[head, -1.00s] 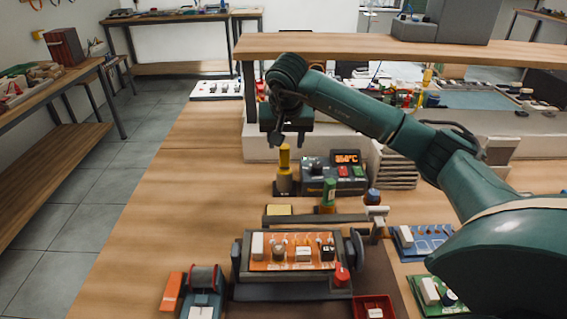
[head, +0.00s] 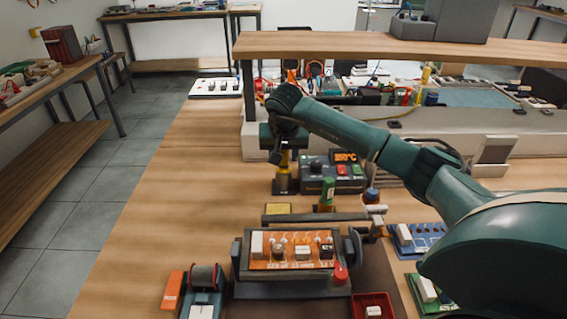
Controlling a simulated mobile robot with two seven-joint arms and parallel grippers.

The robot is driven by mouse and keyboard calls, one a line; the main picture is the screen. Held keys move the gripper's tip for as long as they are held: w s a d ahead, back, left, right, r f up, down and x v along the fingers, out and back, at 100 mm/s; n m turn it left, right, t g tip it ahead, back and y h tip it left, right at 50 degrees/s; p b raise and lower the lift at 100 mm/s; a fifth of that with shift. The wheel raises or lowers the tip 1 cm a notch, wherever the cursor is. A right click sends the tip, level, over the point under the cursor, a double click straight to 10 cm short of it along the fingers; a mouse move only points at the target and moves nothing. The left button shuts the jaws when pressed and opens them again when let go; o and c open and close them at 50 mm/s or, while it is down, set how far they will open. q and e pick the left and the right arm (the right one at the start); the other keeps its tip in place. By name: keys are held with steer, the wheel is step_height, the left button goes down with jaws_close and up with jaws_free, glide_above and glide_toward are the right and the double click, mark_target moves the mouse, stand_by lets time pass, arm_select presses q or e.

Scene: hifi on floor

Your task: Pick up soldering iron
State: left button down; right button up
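The soldering iron (head: 283,161), with a yellow handle, stands upright in a dark holder (head: 282,184) left of the soldering station (head: 334,172), which has a lit orange display. My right gripper (head: 279,158) points down at the top of the handle and hides part of it. One dark finger shows at the handle's left side. Whether the fingers touch or grip the handle cannot be told. My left gripper is not in view.
A circuit board in a clamp frame (head: 240,262) stands in front, with a green-capped bottle (head: 327,192) behind it. A solder spool (head: 204,278) and a red tray (head: 372,301) lie nearby. A raised shelf (head: 350,46) spans the back. The bench's left side is clear.

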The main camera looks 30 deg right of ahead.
steer(key=c, duration=0.7)
step_height(320, 180, up, 10)
steer(key=shift+r, duration=0.1)
stand_by(0.5)
